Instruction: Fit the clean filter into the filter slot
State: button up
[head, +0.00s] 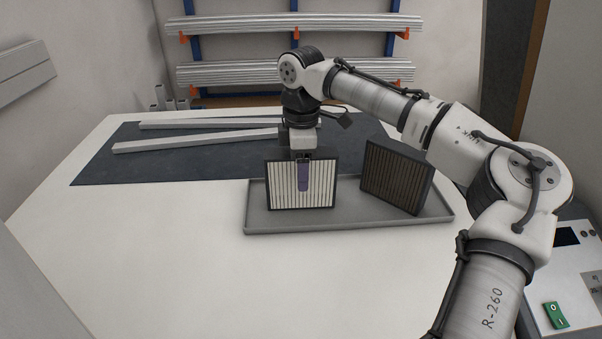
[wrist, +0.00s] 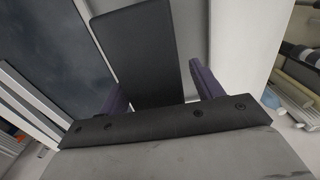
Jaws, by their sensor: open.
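The clean filter (head: 319,187), with pale pleats in a dark frame, stands upright in the left part of a grey tray (head: 350,224). My gripper (head: 303,178) points down over it, with one purple finger in front of the pleated face; the other finger is hidden behind. In the wrist view, the filter's dark edge (wrist: 143,45) lies between the two purple fingers of my gripper (wrist: 158,78), which are open with gaps visible. A second filter (head: 393,174), with brown, dirty-looking pleats, leans in the tray's right part. I cannot see the filter slot.
The tray stands on a white table (head: 150,240) whose front left is clear. A dark mat (head: 100,165) behind holds long pale bars (head: 200,140). A rack (head: 290,75) of metal profiles is at the back. A panel with a green switch (head: 556,315) is at lower right.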

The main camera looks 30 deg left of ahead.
jog(key=shift+f, duration=0.9)
jog(key=shift+c, duration=0.4)
jog(key=c, duration=1.1)
jog(key=shift+r, duration=0.15)
